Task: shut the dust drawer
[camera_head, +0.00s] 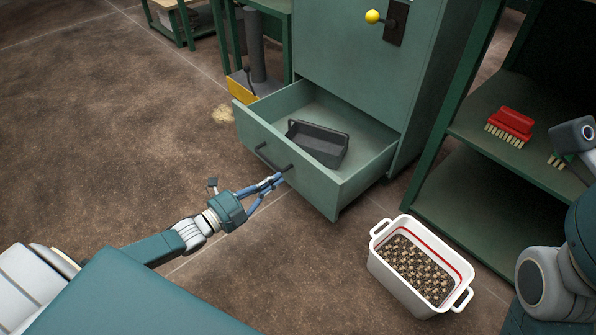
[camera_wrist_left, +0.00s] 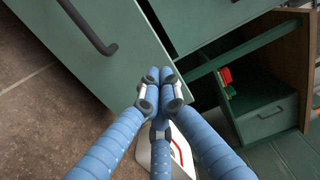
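The dust drawer (camera_head: 290,175) is a green drawer pulled well out from the base of the green cabinet (camera_head: 350,55). A dark bar handle (camera_head: 270,160) is on its front, also seen in the left wrist view (camera_wrist_left: 86,28). A dark open tray (camera_head: 318,142) sits inside the drawer. My left gripper (camera_head: 278,178) is at the drawer front, just below the handle's right end. In the left wrist view its fingertips (camera_wrist_left: 160,75) are together with nothing between them, close to the front panel; I cannot tell whether they touch it. My right gripper is not visible.
A white bin (camera_head: 387,275) of brownish granules stands on the floor right of the drawer. A green shelf (camera_head: 480,195) with a red brush (camera_head: 511,122) is farther right. The floor left of the drawer is mostly clear.

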